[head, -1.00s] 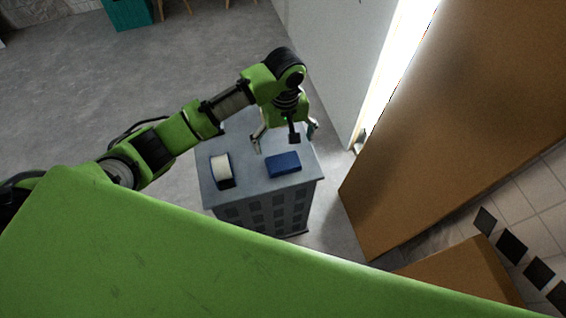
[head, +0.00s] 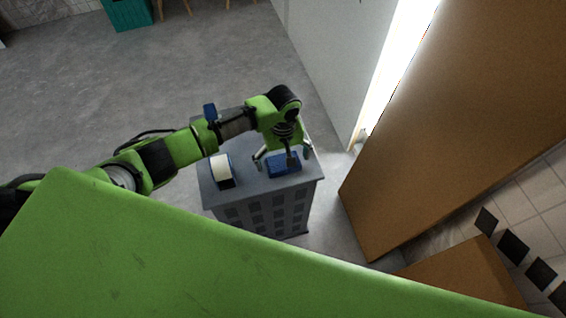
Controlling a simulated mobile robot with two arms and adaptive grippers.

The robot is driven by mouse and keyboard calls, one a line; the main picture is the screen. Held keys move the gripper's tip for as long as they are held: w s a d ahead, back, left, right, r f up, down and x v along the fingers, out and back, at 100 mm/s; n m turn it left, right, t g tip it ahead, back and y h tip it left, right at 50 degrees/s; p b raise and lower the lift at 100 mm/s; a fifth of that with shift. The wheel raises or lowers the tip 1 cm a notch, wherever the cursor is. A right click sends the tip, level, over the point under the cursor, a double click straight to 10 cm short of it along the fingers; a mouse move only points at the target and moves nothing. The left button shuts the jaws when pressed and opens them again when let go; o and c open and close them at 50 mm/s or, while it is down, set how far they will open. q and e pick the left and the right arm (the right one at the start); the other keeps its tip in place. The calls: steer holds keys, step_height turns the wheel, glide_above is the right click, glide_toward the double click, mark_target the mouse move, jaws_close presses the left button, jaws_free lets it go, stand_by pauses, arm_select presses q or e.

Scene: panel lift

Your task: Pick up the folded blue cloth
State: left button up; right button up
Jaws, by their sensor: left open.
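The folded blue cloth (head: 284,170) lies on the top of a grey cabinet (head: 250,190), near its right front edge. My left gripper (head: 284,160) is over the cloth with its fingers spread, one to the left and one to the right of it. Part of the gripper hides the middle of the cloth. I cannot tell whether the fingers touch it. My right gripper is not in the head view.
A small blue item (head: 210,111) shows behind my left arm. A large brown panel (head: 450,130) leans at the right. Open grey floor lies left of the cabinet.

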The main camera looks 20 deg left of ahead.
arm_select(q)
steer(key=c, duration=1.2)
steer(key=shift+r, duration=0.1)
steer(key=shift+r, duration=0.6)
steer(key=s+r, duration=0.1)
steer(key=r, duration=0.1)
steer(key=s+r+p, duration=0.1)
steer(key=s+r, duration=0.2)
steer(key=r, duration=0.2)
steer(key=shift+s+a, duration=0.15)
steer(key=shift+a, duration=0.05)
steer(key=s+r, duration=0.1)
steer(key=s, duration=0.2)
steer(key=s+r, duration=0.2)
steer(key=s, duration=0.1)
steer(key=s+a+r, duration=0.1)
steer(key=s, duration=0.2)
steer(key=shift+s+r+p, duration=0.35)
steer(key=shift+p, duration=0.05)
